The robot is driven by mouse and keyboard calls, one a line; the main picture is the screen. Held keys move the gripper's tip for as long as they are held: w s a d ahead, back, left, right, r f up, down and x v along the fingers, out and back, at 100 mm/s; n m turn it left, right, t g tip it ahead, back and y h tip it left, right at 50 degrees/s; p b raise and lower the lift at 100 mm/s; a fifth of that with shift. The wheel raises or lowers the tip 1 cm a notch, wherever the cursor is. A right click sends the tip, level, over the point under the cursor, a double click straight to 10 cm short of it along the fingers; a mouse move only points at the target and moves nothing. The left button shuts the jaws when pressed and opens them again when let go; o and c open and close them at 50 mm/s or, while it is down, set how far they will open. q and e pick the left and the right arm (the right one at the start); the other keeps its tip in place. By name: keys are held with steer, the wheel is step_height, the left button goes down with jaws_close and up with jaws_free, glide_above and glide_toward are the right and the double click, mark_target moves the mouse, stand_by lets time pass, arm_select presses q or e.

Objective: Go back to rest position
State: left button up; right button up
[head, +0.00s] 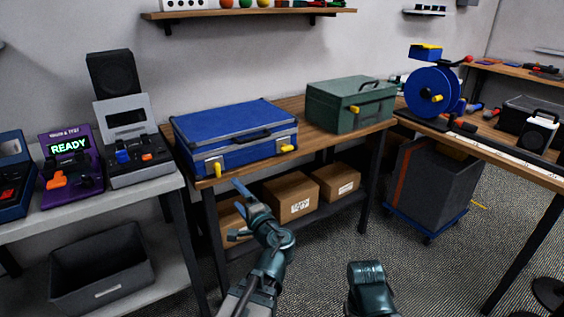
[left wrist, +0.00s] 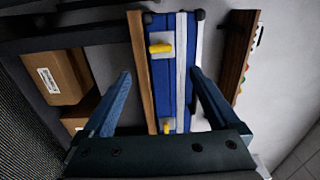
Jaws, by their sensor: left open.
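My left gripper (head: 239,211) is in front of the wooden workbench, below its front edge, with its fingers spread and nothing between them. In the left wrist view the same gripper (left wrist: 161,75) shows two blue-grey fingers wide apart. Beyond them is the blue case (left wrist: 163,95) with yellow latches, apart from the fingers. In the head view the closed blue case (head: 235,135) lies on the workbench above and behind the gripper. A dark part of my right arm (head: 370,285) shows at the bottom; its gripper is not seen.
A green toolbox (head: 350,105) stands on the workbench (head: 300,156). Cardboard boxes (head: 291,195) sit on the shelf below. Left is a grey table (head: 110,203) with a purple "READY" device (head: 72,165). Right are a blue cable reel (head: 431,92) and a grey wheeled bin (head: 430,188). The floor between is clear.

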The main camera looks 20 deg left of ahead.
arm_select(q)
steer(key=shift+f, duration=0.1)
steer(key=s+d+f+n+g+h, duration=0.5)
steer(key=d+f, duration=0.4)
steer(key=f, duration=0.5)
steer(key=s+d+f+g+h, duration=0.4)
steer(key=s+d, duration=0.3)
steer(key=d, duration=0.2)
steer(key=s+d+f+g+h, duration=0.35)
steer(key=s+d, duration=0.25)
steer(key=d, duration=0.3)
step_height(320, 180, up, 26)
steer(key=p, duration=2.6)
steer(key=shift+w+a+r+m+t, duration=0.2)
steer(key=shift+a+m+t, duration=0.15)
steer(key=shift+a+m, duration=0.1)
steer(key=shift+f, duration=0.1)
